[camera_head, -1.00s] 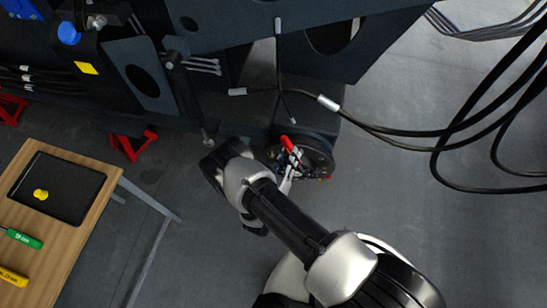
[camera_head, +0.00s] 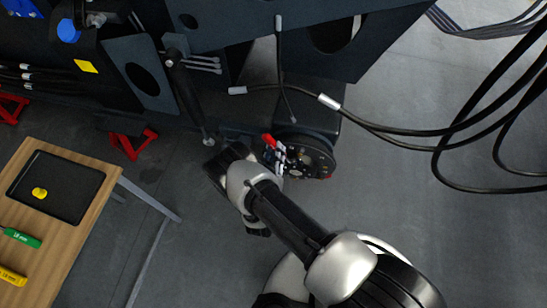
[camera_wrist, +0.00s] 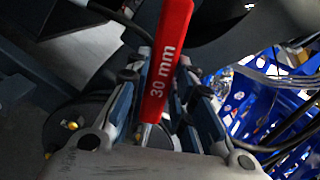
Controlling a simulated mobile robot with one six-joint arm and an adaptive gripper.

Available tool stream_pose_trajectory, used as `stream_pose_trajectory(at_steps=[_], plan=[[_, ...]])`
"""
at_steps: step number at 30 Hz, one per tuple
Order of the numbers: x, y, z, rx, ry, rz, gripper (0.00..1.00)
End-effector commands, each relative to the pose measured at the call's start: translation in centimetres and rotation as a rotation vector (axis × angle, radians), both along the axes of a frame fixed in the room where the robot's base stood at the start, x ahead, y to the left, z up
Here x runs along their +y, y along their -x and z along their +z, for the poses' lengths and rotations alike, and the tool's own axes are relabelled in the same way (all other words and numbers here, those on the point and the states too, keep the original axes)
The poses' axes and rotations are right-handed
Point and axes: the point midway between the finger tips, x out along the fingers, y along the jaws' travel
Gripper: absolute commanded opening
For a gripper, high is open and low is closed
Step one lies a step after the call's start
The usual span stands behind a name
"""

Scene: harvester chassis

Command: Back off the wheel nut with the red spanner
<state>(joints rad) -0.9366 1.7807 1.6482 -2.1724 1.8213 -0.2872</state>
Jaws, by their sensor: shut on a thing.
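The red spanner (camera_head: 268,139) shows as a short red handle end beside the left side of the dark round wheel hub (camera_head: 318,160). In the wrist view its red handle (camera_wrist: 168,60), marked "30 mm", stands between the fingers. My gripper (camera_head: 277,157) is shut on the spanner at the hub's left edge; its fingers also show in the wrist view (camera_wrist: 165,95). The spanner's working end is hidden, so I cannot tell whether it is on a nut. Small brassy spots show on the hub face, but I cannot single out the wheel nut.
A wooden table (camera_head: 75,235) at the left holds a black tray (camera_head: 70,190) with a yellow piece, and green and yellow handled tools. Black hoses (camera_head: 400,132) hang right of the hub. The chassis (camera_head: 270,35) is above. Grey floor is open at the right.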

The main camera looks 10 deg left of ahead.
Motion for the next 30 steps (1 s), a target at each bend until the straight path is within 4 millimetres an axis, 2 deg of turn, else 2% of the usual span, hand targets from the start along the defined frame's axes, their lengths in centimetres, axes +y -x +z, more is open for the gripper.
stream_pose_trajectory(at_steps=[5, 30], plan=[[-0.1, -2.3, -0.1, -0.003, -0.002, -0.004, 0.0], [0.0, -2.2, 0.2, -0.001, 0.0, 0.0, 0.0]])
